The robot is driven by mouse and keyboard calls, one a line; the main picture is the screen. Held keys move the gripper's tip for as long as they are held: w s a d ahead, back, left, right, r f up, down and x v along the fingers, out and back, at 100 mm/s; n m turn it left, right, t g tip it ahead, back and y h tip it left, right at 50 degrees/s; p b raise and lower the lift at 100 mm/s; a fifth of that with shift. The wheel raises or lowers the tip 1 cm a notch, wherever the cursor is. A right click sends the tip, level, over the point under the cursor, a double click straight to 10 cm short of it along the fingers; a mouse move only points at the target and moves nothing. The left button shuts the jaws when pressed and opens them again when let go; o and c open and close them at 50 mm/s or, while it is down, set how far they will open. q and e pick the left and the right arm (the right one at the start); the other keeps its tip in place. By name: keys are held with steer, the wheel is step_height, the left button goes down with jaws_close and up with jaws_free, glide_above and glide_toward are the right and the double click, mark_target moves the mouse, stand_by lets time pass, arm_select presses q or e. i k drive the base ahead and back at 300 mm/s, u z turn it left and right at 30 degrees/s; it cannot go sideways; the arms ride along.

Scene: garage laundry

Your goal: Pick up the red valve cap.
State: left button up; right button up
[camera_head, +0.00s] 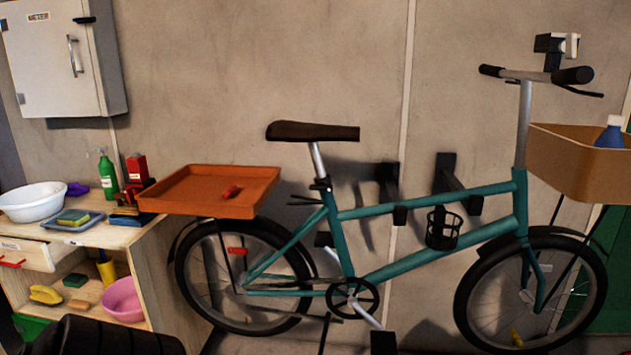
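A small red piece (231,191) lies in the shallow orange tray (180,206) behind the bicycle saddle. It is the only loose red piece I see in the tray, and it fits the red valve cap, but it is too small to make out its shape. It lies toward the tray's right side, with bare tray floor around it. No gripper fingers show in the head view. A dark rounded shape at the bottom left looks like part of my own arm; its gripper end cannot be seen.
The teal bicycle (385,212) stands against the wall, with a brown front box (570,165) holding a blue bottle (611,132). Left of the tray, the wooden bench (110,232) carries a white basin (33,203), a green spray bottle (107,174) and a red container (137,168).

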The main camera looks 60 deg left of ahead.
mark_target(230, 192)
steer(key=u, duration=0.45)
steer(key=i, duration=1.35)
steer(key=u, duration=1)
